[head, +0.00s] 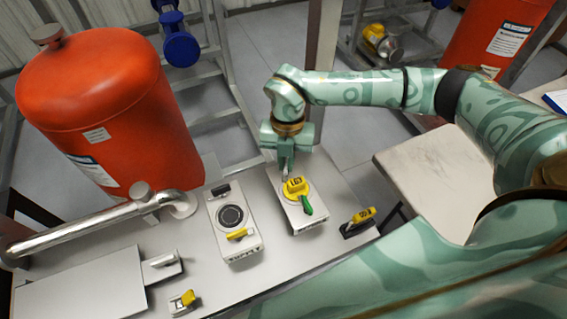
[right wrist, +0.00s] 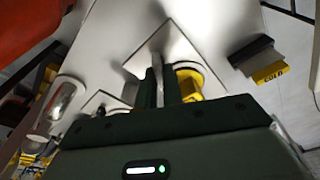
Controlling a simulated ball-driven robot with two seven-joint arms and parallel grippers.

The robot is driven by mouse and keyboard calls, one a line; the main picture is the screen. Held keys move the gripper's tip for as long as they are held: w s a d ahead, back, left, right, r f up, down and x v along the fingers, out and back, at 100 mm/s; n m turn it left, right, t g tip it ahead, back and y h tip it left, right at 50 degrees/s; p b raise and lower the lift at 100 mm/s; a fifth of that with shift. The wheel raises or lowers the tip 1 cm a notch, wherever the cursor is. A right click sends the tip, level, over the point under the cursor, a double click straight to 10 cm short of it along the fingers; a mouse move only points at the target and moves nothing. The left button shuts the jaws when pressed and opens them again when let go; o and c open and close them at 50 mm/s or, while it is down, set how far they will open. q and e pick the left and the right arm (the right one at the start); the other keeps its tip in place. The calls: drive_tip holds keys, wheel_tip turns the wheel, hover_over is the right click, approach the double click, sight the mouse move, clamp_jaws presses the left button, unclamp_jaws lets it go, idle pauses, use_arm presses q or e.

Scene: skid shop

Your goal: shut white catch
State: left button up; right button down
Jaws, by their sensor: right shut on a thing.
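The yellow part (right wrist: 189,82) is just right of the fingers. At the lower left of the head view, a small whitish catch-like piece (head: 162,260) stands beside a flat grey panel (head: 85,292). My left gripper is not in view.
A second pale box (head: 233,247) with a black dial stands left of the gripper. A yellow-handled piece (head: 359,220) stands to the right, and another (head: 183,301) at the front. A red tank (head: 100,105) and metal pipe (head: 85,230) bound the left side.

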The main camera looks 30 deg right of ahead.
drive_tip(key=shift+n, duration=1)
drive_tip(key=shift+r+n+h+p, duration=0.1)
drive_tip(key=shift+n+h+p, duration=0.2)
drive_tip(key=shift+n+p, duration=0.4)
drive_tip(key=shift+n, duration=1)
drive_tip(key=c, duration=1.5)
unclamp_jaws()
drive_tip(key=shift+n, duration=0.3)
drive_tip(key=shift+c, duration=0.2)
